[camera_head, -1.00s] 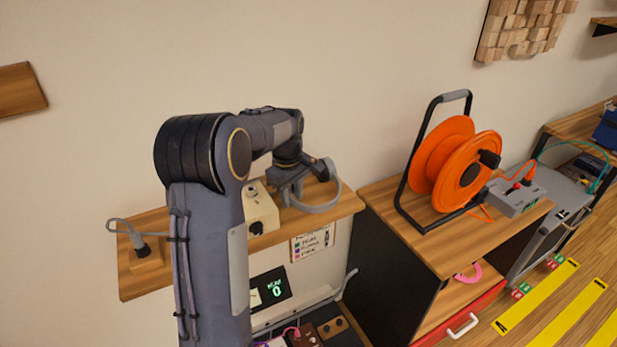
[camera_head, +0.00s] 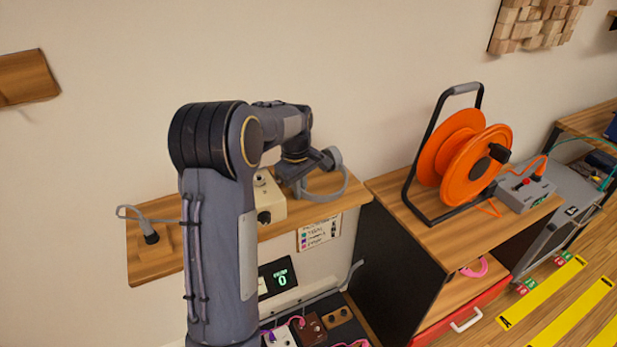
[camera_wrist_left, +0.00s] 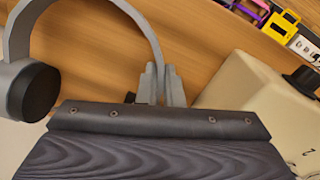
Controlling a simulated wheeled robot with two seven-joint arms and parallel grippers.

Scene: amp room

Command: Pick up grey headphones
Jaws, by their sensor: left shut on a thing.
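The grey headphones (camera_head: 342,187) are at the right part of the wall shelf (camera_head: 150,270), with the curved band to the right of my left gripper (camera_head: 300,186). In the left wrist view the headphones (camera_wrist_left: 150,30) show a grey band arching over the wood and a dark-padded ear cup at the left. My left gripper (camera_wrist_left: 160,88) is shut on the headphones' band, its fingertips close together at the band's end. In the head view my arm and wrist partly hide the grip. My right gripper is not in view.
A cream box (camera_head: 270,200) with a black knob stands on the shelf close to my gripper. A jack plug on a wooden block (camera_head: 150,238) sits at the shelf's left. An orange cable reel (camera_head: 462,155) stands on the cabinet to the right.

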